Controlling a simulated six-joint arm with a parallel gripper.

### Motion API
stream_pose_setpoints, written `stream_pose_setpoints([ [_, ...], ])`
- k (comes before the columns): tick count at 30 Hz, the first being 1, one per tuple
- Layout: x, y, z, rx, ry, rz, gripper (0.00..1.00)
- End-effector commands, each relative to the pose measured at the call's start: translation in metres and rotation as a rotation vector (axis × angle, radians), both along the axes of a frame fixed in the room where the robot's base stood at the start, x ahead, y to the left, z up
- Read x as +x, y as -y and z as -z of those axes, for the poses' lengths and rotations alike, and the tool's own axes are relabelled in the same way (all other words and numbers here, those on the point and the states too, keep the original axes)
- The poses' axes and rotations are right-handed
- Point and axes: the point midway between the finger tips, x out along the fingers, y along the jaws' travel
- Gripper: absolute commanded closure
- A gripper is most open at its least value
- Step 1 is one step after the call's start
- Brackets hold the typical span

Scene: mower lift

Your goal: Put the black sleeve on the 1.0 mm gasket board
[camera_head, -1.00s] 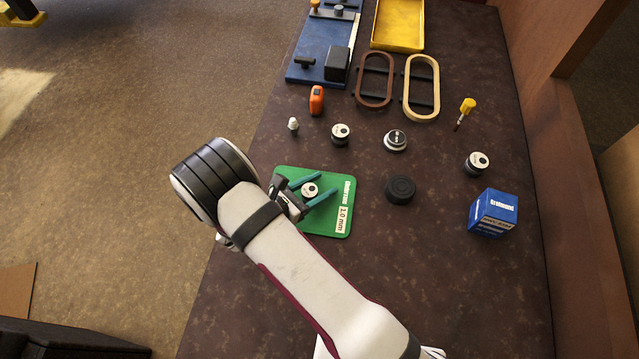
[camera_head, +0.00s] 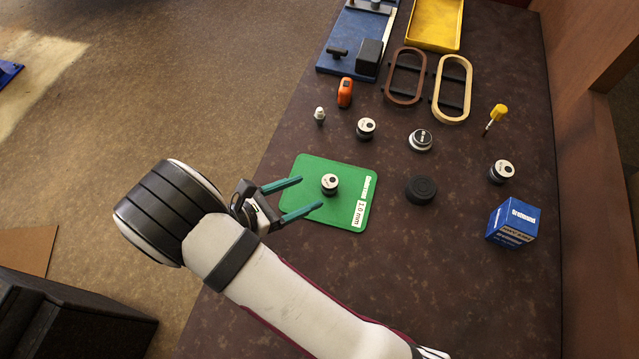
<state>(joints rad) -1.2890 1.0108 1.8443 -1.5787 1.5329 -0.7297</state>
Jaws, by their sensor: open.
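The green gasket board (camera_head: 345,215), with a white label reading 1.0 mm, lies flat on the dark table. A small round sleeve (camera_head: 330,185) with a dark side and a white, dark-centred top stands upright on the board, near its middle. My gripper (camera_head: 310,193) has two teal fingers, spread apart and empty. It comes in from the left, with its fingertips over the board's left part, just left of the sleeve and apart from it. The fingers' exact height is hard to tell.
Similar round parts stand behind (camera_head: 366,129) and at right (camera_head: 502,172), with a silver-sided one (camera_head: 420,141). A black disc (camera_head: 421,190) and blue box (camera_head: 513,223) lie right of the board. Two oval rings, an orange item (camera_head: 345,92) and a yellow tray (camera_head: 434,25) are farther back.

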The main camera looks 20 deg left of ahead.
Motion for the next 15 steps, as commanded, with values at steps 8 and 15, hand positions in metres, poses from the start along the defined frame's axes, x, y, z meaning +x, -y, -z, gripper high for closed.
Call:
stream_pose_setpoints([
  [8,0.004,0.02,-0.021,0.076,0.011,0.135,0.26],
  [15,-0.037,0.187,-0.124,0.674,0.215,1.277,0.26],
])
